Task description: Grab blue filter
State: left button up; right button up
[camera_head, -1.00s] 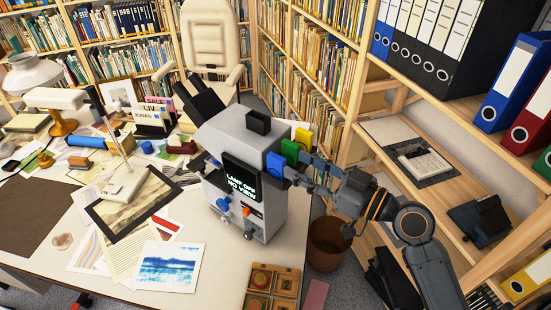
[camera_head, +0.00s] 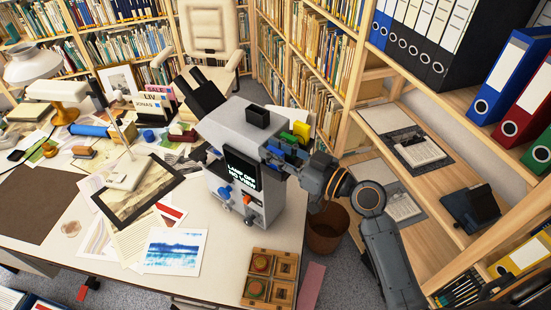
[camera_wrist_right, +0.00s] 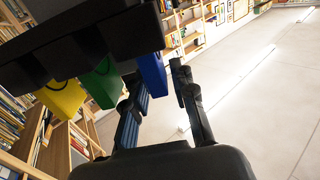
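A grey microscope-like device (camera_head: 240,145) stands on the desk, its small screen reading "LAMP OFF NO VIEW". Yellow (camera_head: 301,131), green (camera_head: 286,139) and blue filters (camera_head: 273,157) stick out of its right side. In the right wrist view, the yellow (camera_wrist_right: 62,98), green (camera_wrist_right: 101,84) and blue filter (camera_wrist_right: 153,74) hang in a row under a dark body. My right gripper (camera_wrist_right: 160,84) is open, with the blue filter's lower part between or just beyond its fingertips; contact is unclear. In the head view, my right gripper (camera_head: 290,164) partly covers the blue filter. My left gripper is out of view.
A wooden shelf (camera_head: 440,185) with binders stands close to the right of my right arm. A brown bin (camera_head: 326,230) is on the floor below the gripper. A wooden tray (camera_head: 270,278) sits at the desk's front edge; prints (camera_head: 174,251) lie to its left.

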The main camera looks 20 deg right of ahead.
grip_shut()
jog(key=shift+r, duration=0.1)
